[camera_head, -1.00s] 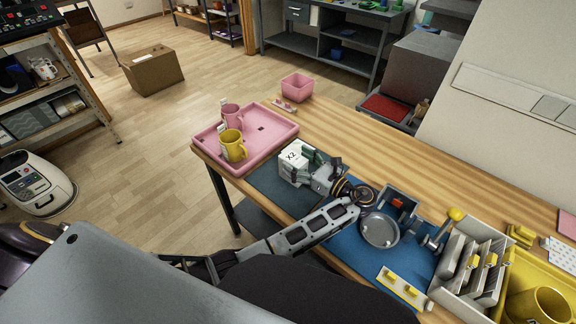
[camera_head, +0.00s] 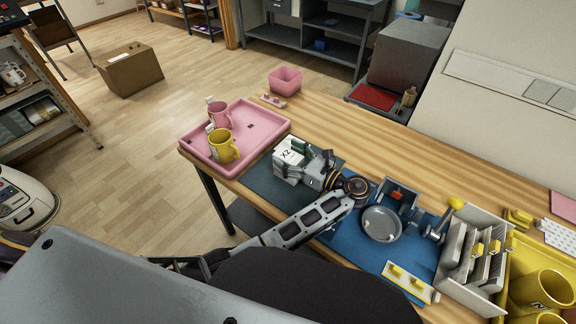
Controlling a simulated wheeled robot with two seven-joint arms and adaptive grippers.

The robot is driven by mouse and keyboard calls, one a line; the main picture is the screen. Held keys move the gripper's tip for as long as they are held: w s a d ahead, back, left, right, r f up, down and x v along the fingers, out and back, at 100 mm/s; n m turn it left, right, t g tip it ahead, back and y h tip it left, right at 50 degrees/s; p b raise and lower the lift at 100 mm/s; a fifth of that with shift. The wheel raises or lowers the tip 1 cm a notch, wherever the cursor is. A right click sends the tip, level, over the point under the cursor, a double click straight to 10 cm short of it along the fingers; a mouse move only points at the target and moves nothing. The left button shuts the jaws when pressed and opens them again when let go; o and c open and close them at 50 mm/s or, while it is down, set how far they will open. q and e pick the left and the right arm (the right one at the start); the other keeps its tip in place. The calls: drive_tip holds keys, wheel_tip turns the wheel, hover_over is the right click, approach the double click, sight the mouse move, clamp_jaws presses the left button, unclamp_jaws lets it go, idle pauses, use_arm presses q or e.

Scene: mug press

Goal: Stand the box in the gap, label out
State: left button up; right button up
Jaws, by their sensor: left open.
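A white box (camera_head: 287,156) marked "X2" stands on the dark mat (camera_head: 262,185) on the wooden table, just right of the pink tray. My left gripper (camera_head: 309,167) is open at the box's right side, with its fingers close to the box. I cannot tell whether they touch it. The gripper and wrist hide the box's right side. I cannot make out for certain which gap is meant. My right gripper is not in view.
A pink tray (camera_head: 265,122) holds a pink mug (camera_head: 220,115) and a yellow mug (camera_head: 223,147). A grey press (camera_head: 381,224) stands on a blue mat. A slotted rack (camera_head: 476,258) and a yellow tray (camera_head: 519,262) with mugs are at the right. The table behind the gripper is clear.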

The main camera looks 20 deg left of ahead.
use_arm(q)
drive_tip(key=shift+c, duration=0.2)
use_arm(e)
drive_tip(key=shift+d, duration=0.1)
use_arm(q)
drive_tip(key=c, duration=1.4)
drive_tip(key=shift+r, duration=0.85)
drive_tip(key=shift+c, duration=0.2)
wheel_tip(320, 180, up, 7)
drive_tip(key=shift+f+p, duration=0.1)
drive_tip(key=shift+p, duration=0.6)
drive_tip(key=shift+r, duration=0.8)
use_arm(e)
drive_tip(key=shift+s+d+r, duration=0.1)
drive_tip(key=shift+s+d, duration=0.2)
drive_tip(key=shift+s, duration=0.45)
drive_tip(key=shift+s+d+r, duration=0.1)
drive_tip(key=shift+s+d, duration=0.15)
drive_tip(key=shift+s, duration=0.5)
